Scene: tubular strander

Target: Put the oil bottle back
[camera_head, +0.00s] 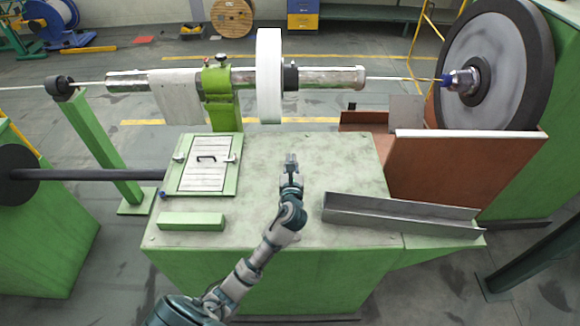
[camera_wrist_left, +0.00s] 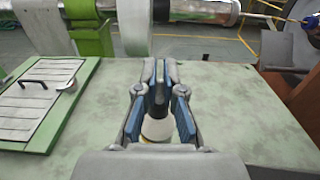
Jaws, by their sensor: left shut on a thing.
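My left gripper (camera_head: 291,160) is over the middle of the pale green machine table (camera_head: 340,172). In the left wrist view its two blue-padded fingers (camera_wrist_left: 160,68) are closed around a small bottle (camera_wrist_left: 156,129). The bottle has a whitish body and a dark upper part, and I take it to be the oil bottle. Its lower part is hidden by the gripper, and I cannot tell whether it touches the table. In the head view the gripper and arm hide the bottle. My right gripper is not in view.
A hatch with a black handle (camera_head: 206,158) and a green bar (camera_head: 192,221) are on the table's left. A grey metal channel (camera_head: 400,214) lies at the right. A shaft with a white disc (camera_head: 269,75) runs behind the table. The tabletop around the gripper is clear.

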